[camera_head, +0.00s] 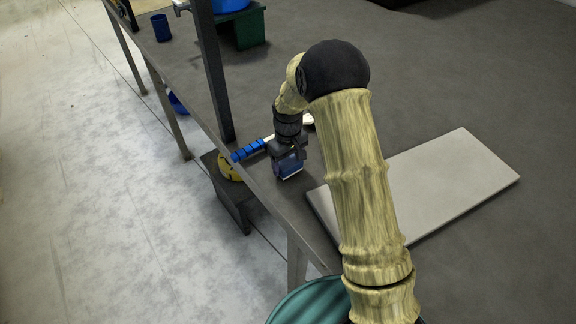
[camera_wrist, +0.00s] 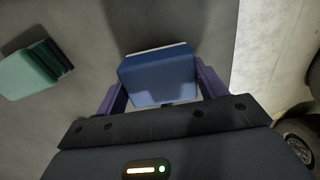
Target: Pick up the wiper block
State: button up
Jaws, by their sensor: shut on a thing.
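The wiper block is a blue block with a pale strip along its far edge. It sits between the two purple fingers of my gripper (camera_wrist: 161,92) in the wrist view (camera_wrist: 158,72). My gripper is shut on it, with a finger at each side. In the head view my gripper (camera_head: 288,158) points down near the left edge of the dark bench, and the block (camera_head: 291,170) shows at its tip, partly hidden. I cannot tell whether the block touches the bench top.
A blue segmented handle (camera_head: 249,150) lies close left of my gripper. A dark post (camera_head: 212,75) rises behind it. A pale board (camera_head: 455,185) lies to the right. A teal block (camera_wrist: 30,72) shows in the wrist view. A blue cup (camera_head: 161,28) stands far back.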

aim_at(288, 160)
notch_tip(288, 160, up, 9)
jog(key=b, duration=0.2)
jog(key=shift+f+b, duration=0.15)
jog(key=shift+b, duration=0.25)
jog(key=o, duration=0.5)
jog(key=shift+c, duration=0.2)
jog(key=c, duration=0.3)
